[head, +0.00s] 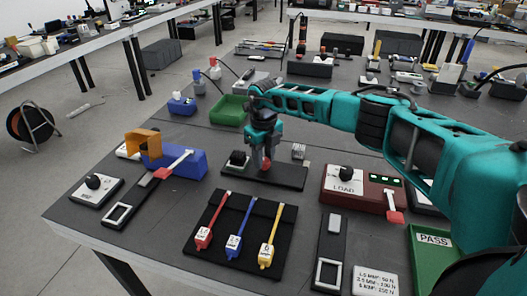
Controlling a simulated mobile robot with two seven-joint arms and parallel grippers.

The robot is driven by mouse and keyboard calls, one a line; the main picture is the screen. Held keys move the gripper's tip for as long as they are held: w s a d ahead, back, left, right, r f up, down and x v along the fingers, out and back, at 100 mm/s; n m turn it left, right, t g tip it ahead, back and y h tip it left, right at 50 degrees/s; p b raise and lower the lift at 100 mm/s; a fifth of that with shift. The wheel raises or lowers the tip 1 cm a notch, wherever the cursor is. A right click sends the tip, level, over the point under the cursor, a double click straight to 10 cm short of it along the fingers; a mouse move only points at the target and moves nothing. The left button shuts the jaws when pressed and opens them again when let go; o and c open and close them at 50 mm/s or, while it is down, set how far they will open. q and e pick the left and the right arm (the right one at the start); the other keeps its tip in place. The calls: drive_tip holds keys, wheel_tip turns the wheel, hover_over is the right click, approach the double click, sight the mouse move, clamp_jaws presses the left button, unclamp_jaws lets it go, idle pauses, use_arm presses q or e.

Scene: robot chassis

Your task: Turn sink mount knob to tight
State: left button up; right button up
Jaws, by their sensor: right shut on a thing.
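The black sink mount board (290,179) lies flat near the middle of the table. My right gripper (264,162) points down over it, its fingers around a small red knob (265,167). The gripper is shut on this red knob, which shows only in part between the fingers. The knob's turn angle and any tight mark cannot be made out. A dark block (238,158) sits at the board's left end, and a small grey finned block (298,151) is behind its right part. My left gripper is not in view.
A board with red, blue and yellow tools (238,235) lies in front. A red LOAD box (350,190) stands to the right, a blue fixture (180,165) to the left. A green tray (229,110) is behind. My right arm spans the right side.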

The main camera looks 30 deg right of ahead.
drive_tip(key=m+p, duration=0.2)
drive_tip(key=m, duration=0.3)
drive_tip(key=shift+d+r+p, duration=0.1)
drive_tip(key=shift+r+p, duration=0.05)
drive_tip(key=shift+p, duration=0.2)
drive_tip(key=m+p, duration=0.1)
drive_tip(key=m, duration=0.1)
drive_tip(key=shift+m, duration=0.7)
drive_tip(key=shift+p, duration=0.3)
drive_tip(key=o, duration=1)
drive_tip(key=shift+o, duration=0.2)
